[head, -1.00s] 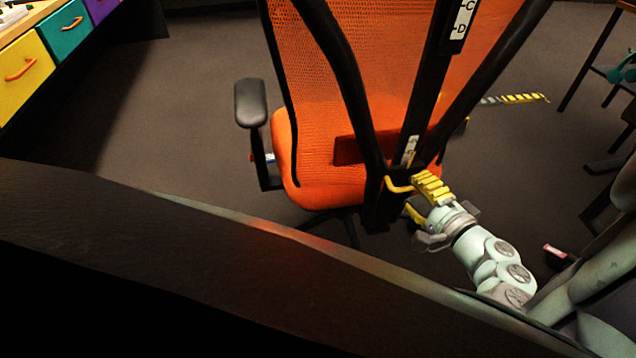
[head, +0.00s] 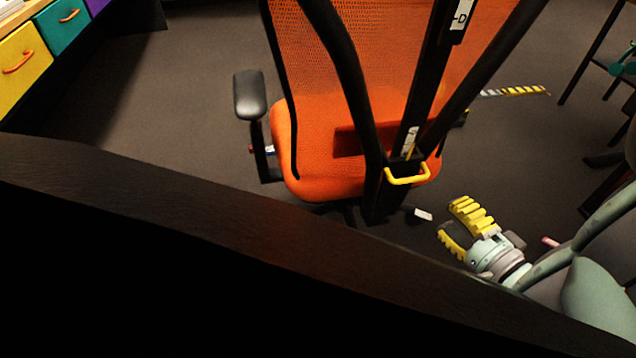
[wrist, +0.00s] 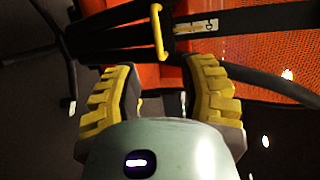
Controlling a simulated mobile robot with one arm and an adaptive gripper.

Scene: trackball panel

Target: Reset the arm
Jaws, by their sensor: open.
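My gripper (head: 456,226) has yellow ridged fingers and a pale green wrist. In the head view it is to the lower right of the chair, apart from it, open and empty. In the wrist view my gripper (wrist: 160,95) shows its two fingers spread, with nothing held between them. The orange mesh office chair (head: 325,165) stands with its back towards me. A yellow handle (head: 407,178) on the black back post is up and to the left of my gripper. The handle also shows beyond the fingertips in the wrist view (wrist: 158,32).
A dark edge (head: 180,215) fills the lower left foreground. The chair's left armrest (head: 249,95) sticks out. Coloured drawers (head: 22,62) are at the upper left, and a dark stand is at the right. A small white item (head: 423,214) lies near the chair base. Open floor lies between.

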